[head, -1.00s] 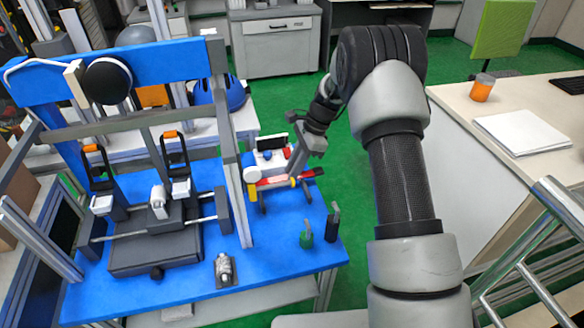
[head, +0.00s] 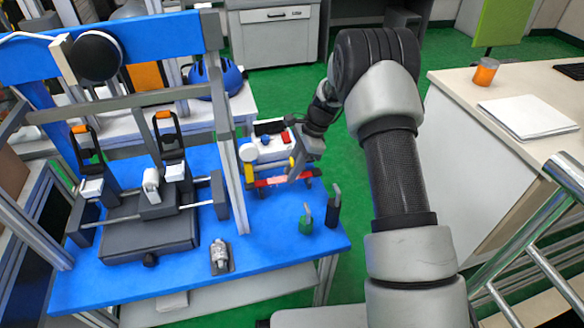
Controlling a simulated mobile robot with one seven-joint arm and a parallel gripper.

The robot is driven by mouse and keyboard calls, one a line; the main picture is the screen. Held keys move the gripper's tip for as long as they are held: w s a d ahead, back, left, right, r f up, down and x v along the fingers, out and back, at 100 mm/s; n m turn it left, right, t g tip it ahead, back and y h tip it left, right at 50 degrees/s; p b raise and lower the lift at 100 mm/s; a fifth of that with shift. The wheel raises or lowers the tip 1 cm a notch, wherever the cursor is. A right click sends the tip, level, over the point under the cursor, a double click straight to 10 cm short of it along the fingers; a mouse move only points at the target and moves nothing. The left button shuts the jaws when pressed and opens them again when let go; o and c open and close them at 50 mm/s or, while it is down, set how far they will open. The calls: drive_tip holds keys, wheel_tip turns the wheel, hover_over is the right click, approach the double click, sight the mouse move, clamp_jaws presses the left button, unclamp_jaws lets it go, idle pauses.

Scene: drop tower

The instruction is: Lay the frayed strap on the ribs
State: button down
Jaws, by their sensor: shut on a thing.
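My gripper (head: 298,172) is over the right part of the blue table, with its fingers pointing down. It is shut on what looks like the frayed strap (head: 270,181), a thin red strip with a pink middle. The strap is held roughly level, in front of a white device (head: 270,148) with a red and a blue part on top. Small dark legs show below the strap. I cannot tell whether the strap touches anything beneath it. The ribs cannot be made out clearly; my fingers cover part of this spot.
A grey upright post (head: 232,185) of the tower frame stands just left of the strap. A green weight (head: 306,222) and a dark upright piece (head: 333,205) stand to the front right. A silver fitting (head: 220,256) lies near the front edge. Blue tabletop between them is bare.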

drive_tip(key=shift+f, duration=0.1)
drive_tip(key=c, duration=1.5)
unclamp_jaws()
drive_tip(key=p+v, duration=0.4)
drive_tip(key=v, duration=1.3)
drive_tip(key=shift+d+r, duration=0.1)
drive_tip(key=shift+r, duration=0.1)
